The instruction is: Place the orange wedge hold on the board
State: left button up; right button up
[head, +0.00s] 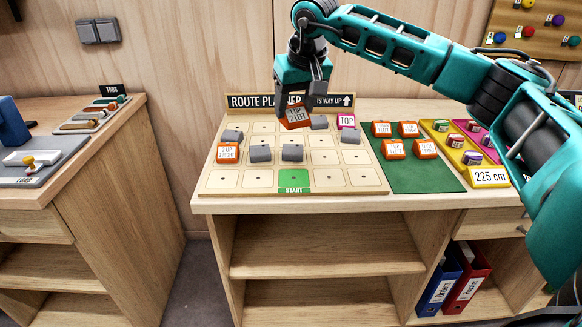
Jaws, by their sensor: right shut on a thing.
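My right gripper (304,98) is shut on an orange block (294,117) with white lettering, which seems to read "1 UP 2 LEFT". It holds the block over the back part of the route planner board (345,188). I cannot tell whether the block touches the board. The board is pale wood with a grid of squares and a green START square (294,181). An orange block with a white label (228,153) sits at its left side. My left gripper is out of view.
A green mat (432,181) right of the board bears several orange blocks (394,149). Beside it are a yellow tray (441,127) with small holds and a "225 cm" card (489,177). The board's header sign (260,101) stands behind the grid. A separate bench (60,170) is at left.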

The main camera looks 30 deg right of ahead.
notch_tip(320, 180, down, 14)
jog(key=shift+f+b, duration=0.1)
jog(key=shift+b, duration=0.55)
jog(key=o, duration=1.1)
jog(key=shift+f, duration=0.15)
jog(key=shift+c, duration=0.2)
